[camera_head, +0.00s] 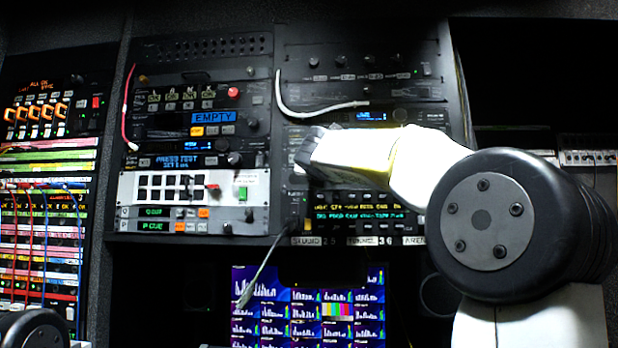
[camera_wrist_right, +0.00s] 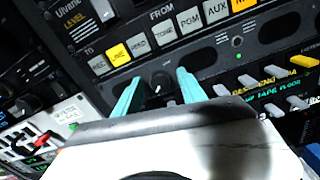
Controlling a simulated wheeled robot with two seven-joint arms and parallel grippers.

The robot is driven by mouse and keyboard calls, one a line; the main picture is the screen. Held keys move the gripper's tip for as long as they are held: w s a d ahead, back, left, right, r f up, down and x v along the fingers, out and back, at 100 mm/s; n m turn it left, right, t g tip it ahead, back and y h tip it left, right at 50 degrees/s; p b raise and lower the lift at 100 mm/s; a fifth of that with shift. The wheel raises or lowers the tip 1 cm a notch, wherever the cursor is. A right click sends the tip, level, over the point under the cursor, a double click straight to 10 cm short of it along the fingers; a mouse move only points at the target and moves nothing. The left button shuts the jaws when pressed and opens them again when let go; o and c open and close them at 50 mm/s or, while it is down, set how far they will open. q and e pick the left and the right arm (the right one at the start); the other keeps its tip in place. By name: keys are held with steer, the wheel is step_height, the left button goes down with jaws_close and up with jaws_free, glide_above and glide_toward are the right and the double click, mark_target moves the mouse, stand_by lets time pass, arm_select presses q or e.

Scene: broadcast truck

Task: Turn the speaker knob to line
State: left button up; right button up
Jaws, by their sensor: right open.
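The knob (camera_wrist_right: 159,85), probably the speaker knob, is small and black with a pale pointer mark. In the right wrist view it sits on a dark panel below a row of buttons. My right gripper (camera_wrist_right: 158,92) is open, with one teal finger on each side of the knob. I cannot tell whether either finger touches it. In the head view my right gripper (camera_head: 312,152) reaches the middle rack from the right and hides the knob. My left gripper is not in view.
White and yellow buttons (camera_wrist_right: 117,54) line the panel just above the knob. A row of lit labels and switches (camera_wrist_right: 262,82) lies to its right. A pale cable (camera_head: 318,109) hangs across the rack above my right gripper. A monitor (camera_head: 308,306) stands below.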

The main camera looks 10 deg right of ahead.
steer(key=shift+c, duration=0.2)
jaws_close()
